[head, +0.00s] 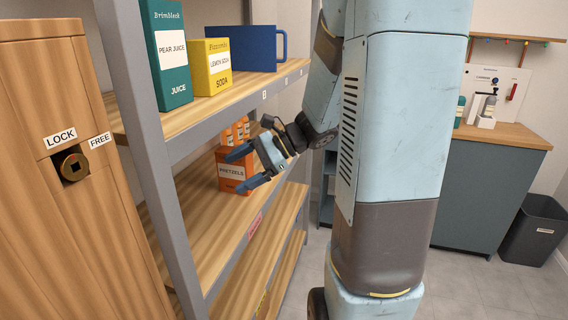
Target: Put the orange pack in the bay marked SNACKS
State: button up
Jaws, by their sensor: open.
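An orange pack (231,180) labelled PRETZELS stands on the middle shelf (205,232) of the grey rack. Smaller orange items with pale labels (238,130) show just above and behind it; their wording is unreadable. My gripper (242,170) has its blue fingers spread, one higher and one lower, in front of the pack in this view. The fingers cover part of the pack, and I cannot tell whether they touch it. A red label (255,226) is on the middle shelf's front edge, but I cannot read it. No legible SNACKS marking shows.
The top shelf holds a green juice carton (168,55), a yellow soda carton (212,68) and a blue mug (250,47). A grey rack post (150,130) stands left of my gripper. A wooden LOCK cabinet (75,200) is far left. The middle shelf's front is bare.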

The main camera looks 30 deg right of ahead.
jog(key=s+a+r+n+g+h, duration=0.1)
jog(key=s+r+n+g+h, duration=0.15)
jog(key=s+n+h, duration=0.6)
jog(key=s+d+r+n+t+h, duration=0.3)
jog(key=s+d+r+n+t, duration=0.1)
jog(key=s+r+n+t, duration=0.1)
jog(key=shift+s+d+r+n+h, duration=0.25)
jog(key=shift+s+r+n+h, duration=0.15)
jog(key=shift+s+n, duration=0.7)
